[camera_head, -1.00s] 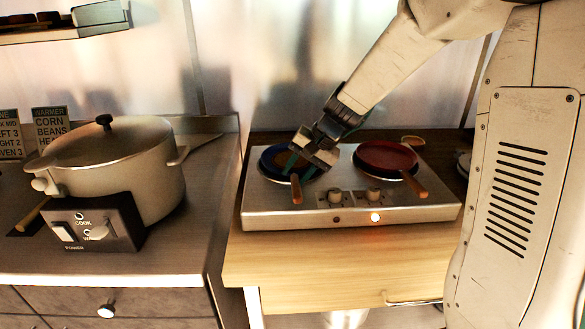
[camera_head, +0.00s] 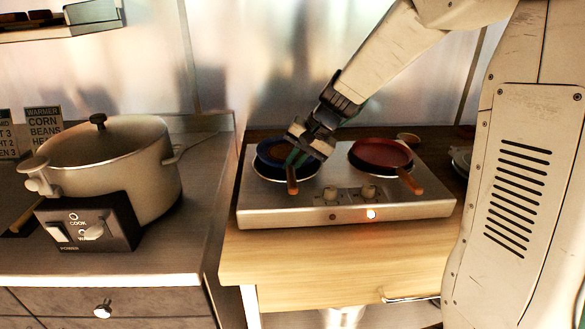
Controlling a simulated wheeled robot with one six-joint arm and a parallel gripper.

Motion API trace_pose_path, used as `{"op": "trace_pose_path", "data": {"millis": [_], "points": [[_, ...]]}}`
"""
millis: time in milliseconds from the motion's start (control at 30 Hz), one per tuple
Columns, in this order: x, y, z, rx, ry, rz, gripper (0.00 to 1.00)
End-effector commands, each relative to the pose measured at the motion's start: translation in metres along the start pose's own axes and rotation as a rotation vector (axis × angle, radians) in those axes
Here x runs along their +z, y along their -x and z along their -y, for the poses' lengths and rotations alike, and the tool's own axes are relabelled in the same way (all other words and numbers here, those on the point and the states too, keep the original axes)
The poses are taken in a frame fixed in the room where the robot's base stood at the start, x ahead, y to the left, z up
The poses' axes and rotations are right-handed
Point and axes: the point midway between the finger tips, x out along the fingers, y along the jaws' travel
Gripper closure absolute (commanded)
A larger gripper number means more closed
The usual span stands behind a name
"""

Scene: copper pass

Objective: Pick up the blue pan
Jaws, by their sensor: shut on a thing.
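The blue pan (camera_head: 270,171) is at the left burner of the steel two-burner hot plate (camera_head: 300,216). Its brown handle (camera_head: 292,181) points toward the front. Something brown shows inside the pan. My gripper (camera_head: 300,160) is over the pan's right side, near the base of the handle, and is shut on the pan. The fingertips partly cover the rim and handle base, so the exact contact is hidden. I cannot tell whether the pan is clear of the burner.
A red pan (camera_head: 381,154) sits on the right burner, its handle pointing front right. A large lidded pot (camera_head: 110,165) stands on the left counter. A small round wooden-looking thing (camera_head: 408,138) is behind the red pan.

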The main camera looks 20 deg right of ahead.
Motion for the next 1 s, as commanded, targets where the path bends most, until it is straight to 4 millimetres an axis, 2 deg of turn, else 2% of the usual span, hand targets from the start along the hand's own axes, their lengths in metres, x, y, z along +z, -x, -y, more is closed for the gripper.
{"op": "trace_pose_path", "data": {"millis": [200, 367, 567, 800, 1000], "points": [[0.0, 0.016, 0.009, -0.001, 0.002, -0.003, 1.0], [0.016, 0.021, 0.003, -0.001, 0.001, -0.002, 1.0], [0.049, 0.032, -0.01, -0.001, 0.002, -0.002, 1.0], [0.101, 0.051, -0.03, -0.002, 0.002, -0.003, 1.0], [0.129, 0.06, -0.041, -0.001, 0.001, -0.002, 1.0]]}}
